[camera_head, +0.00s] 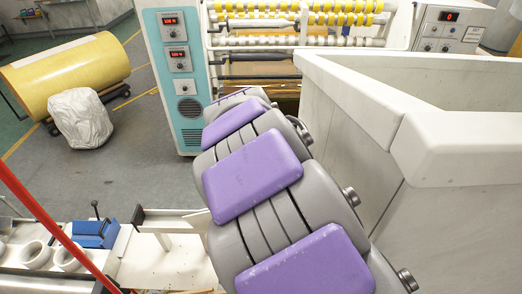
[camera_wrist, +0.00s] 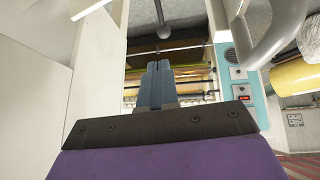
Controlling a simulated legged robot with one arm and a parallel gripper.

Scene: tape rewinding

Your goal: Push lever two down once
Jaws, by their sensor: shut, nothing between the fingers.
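My gripper (camera_wrist: 158,66) shows in the wrist view as two blue-grey fingers pressed together, with nothing between them. It points toward the rollers of the rewinding machine (camera_wrist: 196,74) and looks apart from them. In the head view my purple and grey arm reaches toward the same machine (camera_head: 300,41), and my gripper is hidden behind the arm. No lever can be made out at my fingertips in either view. A small black upright handle (camera_head: 95,208) stands by a blue block (camera_head: 96,233) at the lower left of the head view; I cannot tell whether it is lever two.
A teal control panel (camera_head: 179,95) stands left of the rollers. White walls (camera_head: 352,150) rise close on my arm's right. A large yellow roll (camera_head: 70,72) and a white bag (camera_head: 80,118) are at the left. The grey floor between bag and panel is clear.

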